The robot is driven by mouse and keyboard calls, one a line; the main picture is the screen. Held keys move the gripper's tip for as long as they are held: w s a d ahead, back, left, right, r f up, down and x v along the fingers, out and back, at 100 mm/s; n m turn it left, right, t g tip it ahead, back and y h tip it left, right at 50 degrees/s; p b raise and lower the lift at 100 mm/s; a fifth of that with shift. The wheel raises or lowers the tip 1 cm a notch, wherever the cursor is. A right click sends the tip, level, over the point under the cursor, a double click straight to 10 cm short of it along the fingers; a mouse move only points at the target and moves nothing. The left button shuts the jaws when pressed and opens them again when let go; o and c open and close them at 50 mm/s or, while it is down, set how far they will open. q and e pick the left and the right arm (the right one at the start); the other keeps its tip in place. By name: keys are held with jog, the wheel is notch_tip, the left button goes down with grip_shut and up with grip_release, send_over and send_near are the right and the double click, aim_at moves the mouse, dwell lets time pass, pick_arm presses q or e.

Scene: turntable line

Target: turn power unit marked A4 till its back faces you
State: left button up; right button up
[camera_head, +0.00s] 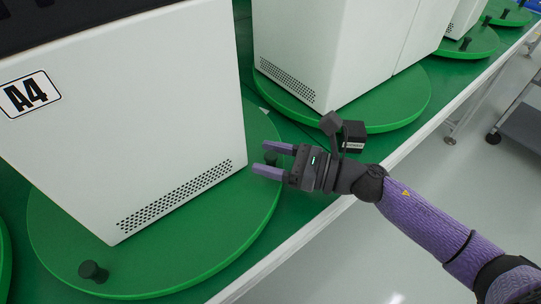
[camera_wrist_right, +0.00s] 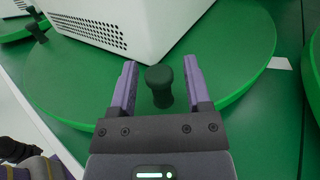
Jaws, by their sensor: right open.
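The power unit marked A4 (camera_head: 130,110) is a tall white box on a green turntable (camera_head: 190,262) at the left of the head view. Its label is on the upper left and a vent grille is low on the face. My right gripper (camera_head: 262,160) is at the turntable's right edge, fingers open. In the right wrist view, a dark green knob (camera_wrist_right: 159,86) stands between the two open fingers, apart from both. Another knob (camera_head: 93,271) is at the turntable's front left. The unit's lower part also shows in the wrist view (camera_wrist_right: 130,22). My left gripper is not visible.
A second white unit (camera_head: 320,50) stands on its own turntable (camera_head: 400,105) behind, with more turntables farther along the green bench. The bench's pale edge (camera_head: 300,243) runs diagonally. A grey cart (camera_head: 520,110) stands at right, and the floor beside the bench is clear.

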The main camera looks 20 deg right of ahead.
grip_shut()
dwell(1.0)
dwell(0.4)
